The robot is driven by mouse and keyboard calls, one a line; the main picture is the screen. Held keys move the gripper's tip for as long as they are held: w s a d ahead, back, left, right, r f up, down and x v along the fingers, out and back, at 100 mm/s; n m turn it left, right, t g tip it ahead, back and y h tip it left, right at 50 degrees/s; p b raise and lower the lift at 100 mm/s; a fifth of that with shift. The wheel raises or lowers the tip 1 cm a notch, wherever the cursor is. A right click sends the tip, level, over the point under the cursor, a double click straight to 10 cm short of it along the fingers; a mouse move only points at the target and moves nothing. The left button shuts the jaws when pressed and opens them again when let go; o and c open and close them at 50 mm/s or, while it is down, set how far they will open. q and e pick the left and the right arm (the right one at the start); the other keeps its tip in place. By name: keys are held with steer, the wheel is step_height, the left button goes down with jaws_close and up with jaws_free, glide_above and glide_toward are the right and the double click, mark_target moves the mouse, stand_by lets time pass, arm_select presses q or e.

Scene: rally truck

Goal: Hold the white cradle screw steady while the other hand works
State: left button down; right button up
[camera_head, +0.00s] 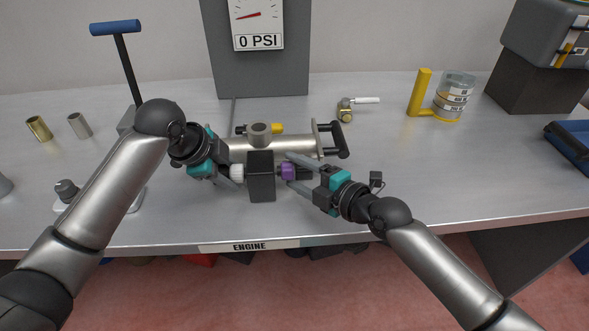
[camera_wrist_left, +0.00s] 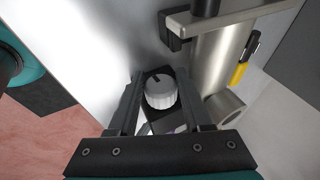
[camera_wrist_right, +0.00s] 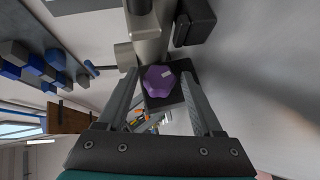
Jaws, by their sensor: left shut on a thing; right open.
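The white cradle screw (camera_head: 237,172) is a ribbed white knob on the left side of a dark cradle block (camera_head: 261,178). It also shows in the left wrist view (camera_wrist_left: 161,92), between the fingers. My left gripper (camera_head: 233,174) is shut on the white screw. A purple knob (camera_head: 288,171) sits on the block's opposite side and shows in the right wrist view (camera_wrist_right: 158,78). My right gripper (camera_head: 291,171) is open, with its fingers on either side of the purple knob. I cannot tell whether they touch it.
A metal cylinder (camera_head: 295,144) with a black handle lies behind the block. A brass-and-metal valve (camera_head: 346,110), a yellow stand with a clear cup (camera_head: 452,98) and a blue-handled pump (camera_head: 117,28) stand further back. The front right tabletop is clear.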

steer(key=shift+f+n+t+y, duration=0.15)
steer(key=shift+n+t+y, duration=0.45)
steer(key=shift+n+t, duration=0.4)
steer(key=c, duration=1.1)
steer(key=shift+o, duration=0.2)
steer(key=shift+r+m+g+h, duration=0.25)
steer(key=shift+m+g+h, duration=0.35)
steer(key=shift+m+g, duration=0.4)
steer(key=m+g, duration=0.1)
steer(key=m+g+h, duration=0.1)
steer(key=g, duration=0.1)
steer(key=shift+w+r, duration=0.2)
steer(key=shift+r, duration=0.1)
steer(key=m+g, duration=0.1)
steer(key=g, duration=0.2)
steer(key=shift+w+r+h, duration=0.1)
steer(key=shift+w+h, duration=0.05)
steer(key=shift+h, duration=0.25)
steer(key=shift+a+m+g, duration=0.1)
steer(key=shift+m+g, duration=0.6)
steer(key=shift+g, duration=0.5)
